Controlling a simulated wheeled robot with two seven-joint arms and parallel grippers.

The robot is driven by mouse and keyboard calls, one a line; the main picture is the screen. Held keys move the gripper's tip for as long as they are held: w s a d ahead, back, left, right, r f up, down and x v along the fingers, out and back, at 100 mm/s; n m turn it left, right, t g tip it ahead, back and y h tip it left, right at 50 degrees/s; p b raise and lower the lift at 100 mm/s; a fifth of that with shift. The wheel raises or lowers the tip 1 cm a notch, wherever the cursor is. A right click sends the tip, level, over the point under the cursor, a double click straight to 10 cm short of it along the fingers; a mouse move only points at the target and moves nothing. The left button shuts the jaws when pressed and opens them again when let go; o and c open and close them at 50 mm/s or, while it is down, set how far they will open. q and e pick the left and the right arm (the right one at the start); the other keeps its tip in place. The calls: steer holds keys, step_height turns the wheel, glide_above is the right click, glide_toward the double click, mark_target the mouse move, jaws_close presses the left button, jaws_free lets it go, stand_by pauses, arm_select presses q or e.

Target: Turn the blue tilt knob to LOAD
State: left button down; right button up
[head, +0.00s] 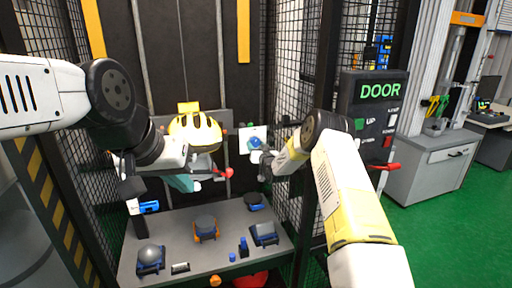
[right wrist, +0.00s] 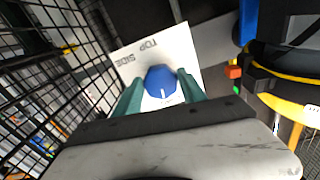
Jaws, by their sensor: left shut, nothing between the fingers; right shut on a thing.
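The blue tilt knob (head: 255,142) sits on a white plate (head: 247,133) at the back of the cage. In the right wrist view the knob (right wrist: 160,80) lies between the two teal fingers of my right gripper (right wrist: 161,92), which is shut on it. A white mark on the knob points toward the bottom of that picture. The plate (right wrist: 180,46) shows the words TOP and SIDE; no LOAD label can be read. In the head view my right gripper (head: 262,158) is at the plate. My left gripper (head: 184,183) is shut and empty, below a yellow helmet.
The yellow helmet (head: 195,130) hangs in the cage, close to my left arm. A red ball-ended lever (head: 229,173) is right of my left gripper. A grey table (head: 185,225) below holds several blue, orange and dark parts. A DOOR panel (head: 375,110) and mesh stand at right.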

steer(key=shift+f+n, duration=0.15)
steer(key=shift+n, duration=0.55)
steer(key=o, duration=1.3)
steer(key=shift+o, duration=0.2)
steer(key=shift+s+d, duration=0.1)
steer(key=v, duration=0.7)
steer(key=shift+s, duration=0.3)
steer(key=shift+d, duration=0.1)
